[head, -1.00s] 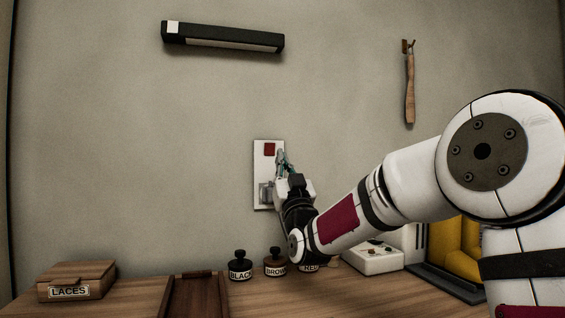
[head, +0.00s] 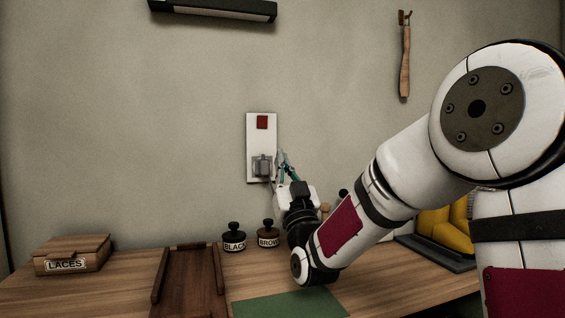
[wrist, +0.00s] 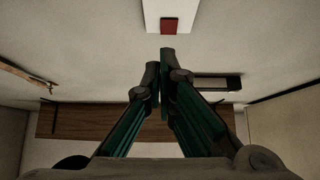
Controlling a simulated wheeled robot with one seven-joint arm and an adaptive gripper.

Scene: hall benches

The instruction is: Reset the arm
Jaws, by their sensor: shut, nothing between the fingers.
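My gripper (head: 281,155) is in front of the wall, just right of a white switch plate (head: 252,120). The plate carries a red square (head: 262,122) above a grey lever or knob (head: 262,166). In the wrist view my gripper (wrist: 161,58) has its teal fingers together at the tips with nothing between them. The red square (wrist: 169,26) on the white plate (wrist: 182,10) shows beyond the fingertips. Whether the fingers touch the plate is hard to tell; they appear apart from it.
On the wooden bench (head: 120,285) stand a LACES box (head: 75,256), a brown tray (head: 166,290), BLACK (head: 233,238) and BROWN (head: 267,235) jars and a green mat (head: 290,304). My arm hides things at right. A black bar (head: 215,10) and a wooden-handled tool (head: 404,60) are on the wall.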

